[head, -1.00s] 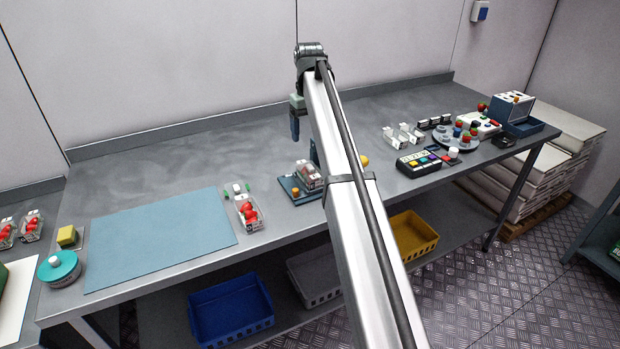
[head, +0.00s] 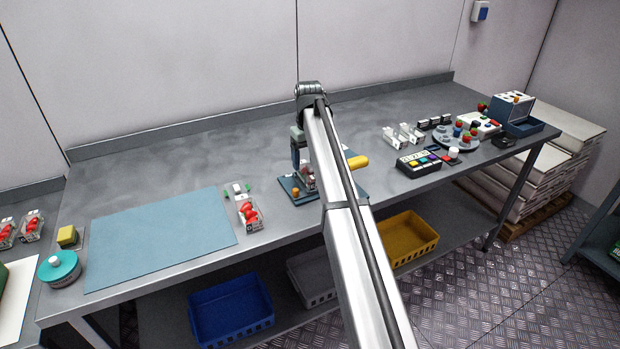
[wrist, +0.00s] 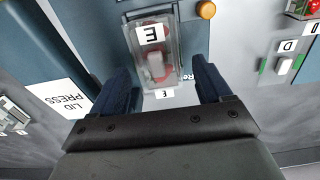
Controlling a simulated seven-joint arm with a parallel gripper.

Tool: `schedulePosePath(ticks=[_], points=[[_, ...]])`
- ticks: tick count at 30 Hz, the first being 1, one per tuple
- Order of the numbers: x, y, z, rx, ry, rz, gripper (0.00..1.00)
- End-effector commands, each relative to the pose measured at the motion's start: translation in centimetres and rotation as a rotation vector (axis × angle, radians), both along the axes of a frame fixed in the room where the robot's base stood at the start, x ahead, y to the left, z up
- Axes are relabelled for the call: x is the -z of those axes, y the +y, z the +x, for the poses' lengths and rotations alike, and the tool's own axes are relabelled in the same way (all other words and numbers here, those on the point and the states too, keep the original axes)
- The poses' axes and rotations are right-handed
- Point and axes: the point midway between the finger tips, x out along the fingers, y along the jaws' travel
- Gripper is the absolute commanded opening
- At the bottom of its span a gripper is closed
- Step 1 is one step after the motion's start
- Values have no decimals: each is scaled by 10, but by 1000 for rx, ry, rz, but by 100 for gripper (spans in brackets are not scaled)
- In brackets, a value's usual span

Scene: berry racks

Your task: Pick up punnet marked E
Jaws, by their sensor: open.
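The punnet marked E (wrist: 151,60) is a clear box with a white E label on its lid and something reddish inside. It sits on a blue-grey plate (wrist: 190,15), with another E tag on the surface beside it. My gripper (wrist: 165,85) is open, with its dark blue fingers on either side of the punnet's near end. I cannot tell if either finger touches it. In the head view my gripper (head: 302,160) is low over the plate (head: 290,192), and my arm hides most of the punnet (head: 307,180).
An orange knob (wrist: 206,10) is at the plate's corner. A "LID PRESS" label (wrist: 67,98) lies to the left in the wrist view. A punnet of red berries (head: 248,212) and a blue mat (head: 165,238) are to the left in the head view. Bare table lies behind.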

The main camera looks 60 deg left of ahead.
Motion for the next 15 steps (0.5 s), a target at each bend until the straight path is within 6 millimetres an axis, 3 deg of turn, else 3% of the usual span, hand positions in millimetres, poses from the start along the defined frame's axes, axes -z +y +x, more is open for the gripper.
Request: schedulePosePath(ticks=[7, 15], points=[[33, -1, 4, 0, 0, -1, 78], [40, 0, 4, 0, 0, 1, 78]])
